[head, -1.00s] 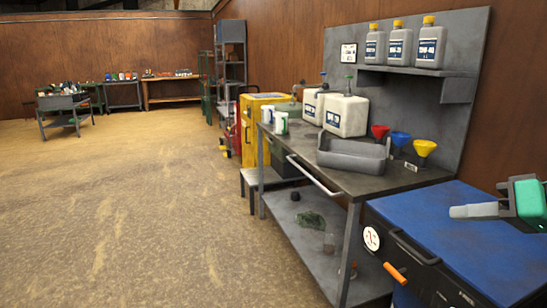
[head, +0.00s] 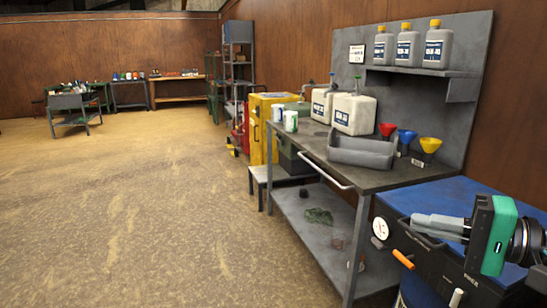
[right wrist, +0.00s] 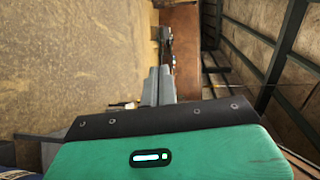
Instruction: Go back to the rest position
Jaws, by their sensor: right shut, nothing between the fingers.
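My right gripper (head: 412,222) comes in from the right edge in the head view, with a green and black body and grey fingers. Its fingers are together and empty, pointing left above the front of the blue-topped cabinet (head: 470,196). In the right wrist view the two grey fingers (right wrist: 158,88) lie side by side with nothing between them. My left gripper is in neither view.
A grey workbench (head: 400,180) stands behind the cabinet, bearing a grey tray (head: 360,152), white canisters (head: 354,114) and coloured funnels (head: 430,146). Bottles (head: 408,48) stand on its upper shelf. The floor (head: 130,210) to the left is wide and clear.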

